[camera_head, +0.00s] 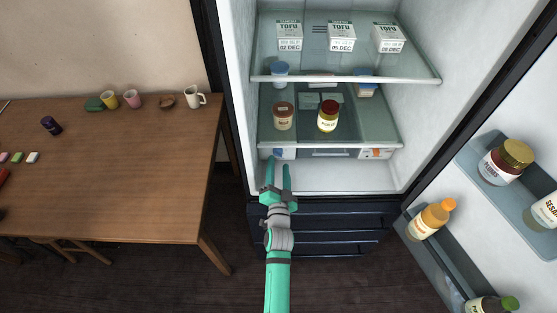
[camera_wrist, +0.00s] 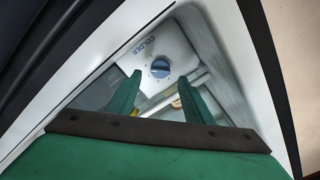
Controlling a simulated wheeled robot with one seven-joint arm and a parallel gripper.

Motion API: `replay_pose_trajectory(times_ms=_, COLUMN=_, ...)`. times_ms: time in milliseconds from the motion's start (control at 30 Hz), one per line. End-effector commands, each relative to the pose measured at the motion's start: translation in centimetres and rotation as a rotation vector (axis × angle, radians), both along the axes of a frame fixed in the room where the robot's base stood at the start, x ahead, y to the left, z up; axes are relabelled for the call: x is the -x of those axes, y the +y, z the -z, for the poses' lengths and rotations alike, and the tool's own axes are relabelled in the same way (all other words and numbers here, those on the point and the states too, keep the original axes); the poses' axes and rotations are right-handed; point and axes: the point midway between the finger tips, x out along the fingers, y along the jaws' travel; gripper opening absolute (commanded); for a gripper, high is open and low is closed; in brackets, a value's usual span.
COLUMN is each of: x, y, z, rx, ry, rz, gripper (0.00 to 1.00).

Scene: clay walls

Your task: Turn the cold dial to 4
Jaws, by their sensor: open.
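I cannot make the dial out clearly in the head view. My gripper (camera_head: 278,167) is open and empty, its fingers pointing into the lower left of the open fridge (camera_head: 330,178). Its fingers (camera_wrist: 157,77) also show in the wrist view.
Glass shelves above hold tofu boxes (camera_head: 341,36), a brown-lidded jar (camera_head: 283,116) and a red-lidded jar (camera_head: 328,116). The open door (camera_head: 450,230) with bottles stands to the right. A wooden table (camera_head: 120,160) stands to the left. The fridge floor looks clear.

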Motion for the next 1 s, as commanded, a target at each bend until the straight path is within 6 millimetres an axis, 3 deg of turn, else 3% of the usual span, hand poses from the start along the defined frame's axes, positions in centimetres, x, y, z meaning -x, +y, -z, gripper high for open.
replay_pose_trajectory(times_ms=200, x=3.9, y=0.0, z=0.0, rx=0.001, ry=0.001, rz=-0.001, gripper=0.47)
replay_pose_trajectory(times_ms=400, x=5.9, y=0.0, z=0.0, rx=0.001, ry=0.0, rz=0.0, gripper=0.47)
replay_pose_trajectory(times_ms=1000, x=6.4, y=0.0, z=0.0, rx=0.001, ry=-0.001, rz=0.001, gripper=0.47)
